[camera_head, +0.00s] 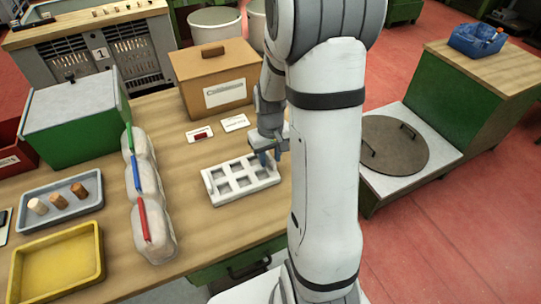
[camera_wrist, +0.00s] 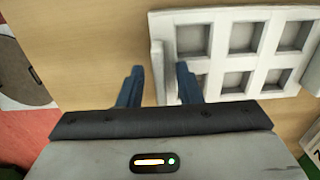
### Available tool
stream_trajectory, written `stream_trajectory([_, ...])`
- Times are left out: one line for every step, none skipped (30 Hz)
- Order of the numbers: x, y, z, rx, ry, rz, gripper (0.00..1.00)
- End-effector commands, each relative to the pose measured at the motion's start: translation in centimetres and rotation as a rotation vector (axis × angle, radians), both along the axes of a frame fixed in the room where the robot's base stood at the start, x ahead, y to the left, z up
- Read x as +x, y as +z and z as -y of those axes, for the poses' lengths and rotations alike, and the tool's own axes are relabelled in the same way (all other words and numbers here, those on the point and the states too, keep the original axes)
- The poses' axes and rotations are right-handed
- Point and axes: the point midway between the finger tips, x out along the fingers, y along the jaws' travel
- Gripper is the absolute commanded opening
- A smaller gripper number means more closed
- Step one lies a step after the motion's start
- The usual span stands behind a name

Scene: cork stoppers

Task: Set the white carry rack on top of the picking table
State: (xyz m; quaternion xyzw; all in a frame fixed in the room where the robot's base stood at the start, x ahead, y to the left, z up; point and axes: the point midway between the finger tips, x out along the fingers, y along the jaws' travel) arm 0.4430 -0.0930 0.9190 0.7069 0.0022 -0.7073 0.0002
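The white carry rack (camera_head: 228,192) lies flat on a wood-topped table (camera_head: 190,225), near its right end. It has two rows of square openings, which look empty. It also shows in the wrist view (camera_wrist: 214,63), with a raised end wall on its left side. My gripper (camera_head: 265,158) is at the rack's right end in the head view. In the wrist view my gripper's (camera_wrist: 159,75) two blue fingers are apart, one on each side of that end wall, with small gaps showing. No label shows which surface is the picking table.
A brown box (camera_head: 213,75) stands behind the rack, with small cards before it. Clear bags (camera_head: 155,215), a grey tray (camera_head: 58,193) with several corks, a yellow tray (camera_head: 60,262) and a green box (camera_head: 75,115) stand left. A round lid (camera_head: 395,145) lies on a lower stand at right.

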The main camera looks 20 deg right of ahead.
Motion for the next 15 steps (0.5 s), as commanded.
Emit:
stream_trajectory([0.0, 0.0, 0.0, 0.0, 0.0, 0.0, 0.32])
stream_trajectory([0.0, 0.0, 0.0, 0.0, 0.0, 0.0, 0.32])
stream_trajectory([0.0, 0.1, 0.0, 0.0, 0.0, 0.0, 0.32])
stream_trajectory([0.0, 0.2, 0.0, 0.0, 0.0, 0.0, 0.32])
stream_trajectory([0.0, 0.4, 0.0, 0.0, -0.001, 0.0, 0.32])
stream_trajectory([0.0, 0.6, 0.0, 0.0, -0.001, 0.002, 0.32])
stream_trajectory([0.1, 0.9, 0.1, -0.001, -0.001, 0.003, 0.32])
stream_trajectory([0.1, 1.3, 0.1, -0.001, -0.001, 0.004, 0.32])
stream_trajectory([0.1, 2.0, 0.1, -0.001, -0.001, 0.005, 0.32])
stream_trajectory([0.1, 2.6, 0.1, -0.002, -0.001, 0.006, 0.32])
stream_trajectory([0.1, 3.2, 0.1, -0.001, -0.001, 0.005, 0.32])
stream_trajectory([0.1, 4.1, 0.1, -0.002, -0.001, 0.007, 0.32])
stream_trajectory([0.1, 4.8, 0.1, -0.002, -0.001, 0.007, 0.32])
stream_trajectory([0.1, 5.5, 0.1, -0.002, -0.001, 0.007, 0.32])
stream_trajectory([0.1, 6.4, 0.1, -0.002, -0.001, 0.006, 0.32])
